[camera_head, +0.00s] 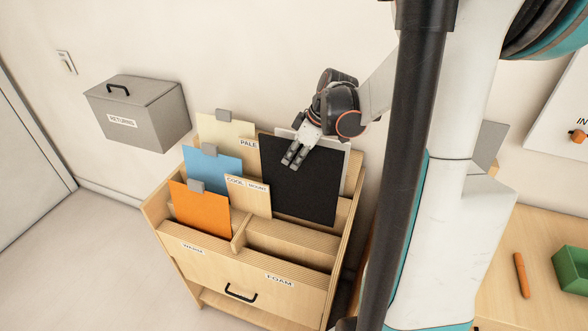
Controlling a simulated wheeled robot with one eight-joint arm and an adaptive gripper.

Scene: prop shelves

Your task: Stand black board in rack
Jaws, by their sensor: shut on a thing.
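The black board (300,187) is upright, slightly tilted, at the right side of the wooden rack (225,264). My gripper (293,157) is at the board's upper part, with its fingers shut on it. The board's lower edge is near the right-hand slots behind the front FOAM section (280,280); I cannot tell whether it rests in a slot. A white board (340,146) shows behind the black one. The label behind the black board is partly hidden.
An orange board (200,212), a blue board (213,170) and a cream board (222,130) with grey clips stand on the rack's left. A grey RETURNS box (138,112) hangs on the wall. A table (535,240) is at right.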

